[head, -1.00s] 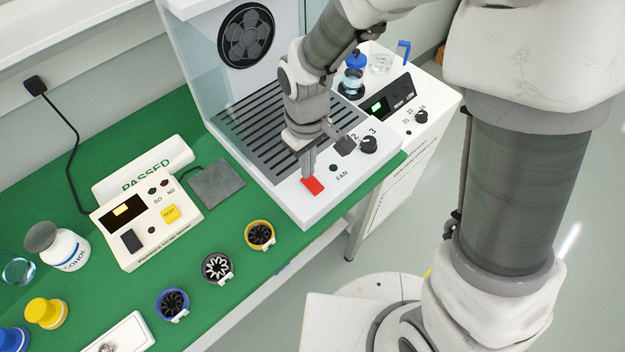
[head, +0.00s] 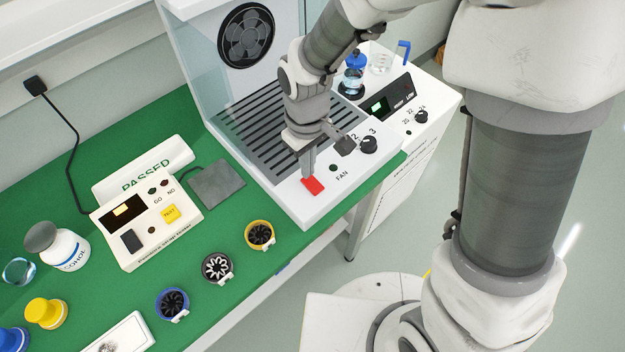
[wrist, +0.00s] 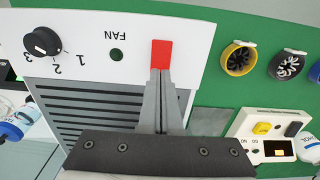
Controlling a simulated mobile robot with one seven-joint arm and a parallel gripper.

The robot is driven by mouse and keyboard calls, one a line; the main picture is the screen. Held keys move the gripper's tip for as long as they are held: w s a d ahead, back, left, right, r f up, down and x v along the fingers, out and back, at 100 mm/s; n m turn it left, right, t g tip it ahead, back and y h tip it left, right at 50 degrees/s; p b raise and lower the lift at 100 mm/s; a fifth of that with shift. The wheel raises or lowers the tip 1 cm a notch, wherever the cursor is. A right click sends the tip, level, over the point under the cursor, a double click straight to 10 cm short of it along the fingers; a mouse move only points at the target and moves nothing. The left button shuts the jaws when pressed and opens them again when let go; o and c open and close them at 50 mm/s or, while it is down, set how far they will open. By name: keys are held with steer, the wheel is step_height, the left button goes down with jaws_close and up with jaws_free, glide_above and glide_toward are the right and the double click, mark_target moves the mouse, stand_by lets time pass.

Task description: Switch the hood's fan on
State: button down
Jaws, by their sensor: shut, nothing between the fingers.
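The white hood (head: 290,205) stands on the green bench, with a slatted grille and a round fan behind it. On its front strip are a red rocker switch (head: 313,186), a small dark lamp (head: 333,168) by the word FAN, and a black knob (head: 369,145) with numbers. The lamp (wrist: 116,55) looks unlit.
A tester box (head: 147,222) with a yellow button and a grey pad (head: 217,187) lie left of the hood. Several small fans, one in a yellow ring (head: 260,235), stand in front.

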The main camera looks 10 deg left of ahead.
steer(key=shift+f+b, duration=0.8)
steer(key=shift+f, duration=0.2)
stand_by(0.3)
steer(key=shift+r, duration=0.1)
steer(key=shift+r+p, duration=2.85)
steer(key=shift+r, duration=0.7)
steer(key=shift+f, duration=0.1)
steer(key=s+d+r+m+t, duration=0.2)
steer(key=s+d+r+m, duration=0.2)
steer(key=d+r, duration=0.6)
steer(key=s+d+r+m+t, duration=0.3)
steer(key=d+r+m, duration=0.3)
steer(key=d+r, duration=0.4)
steer(key=shift+s+r+t, duration=0.25)
steer(key=shift+s+t, duration=0.05)
steer(key=shift+s, duration=0.3)
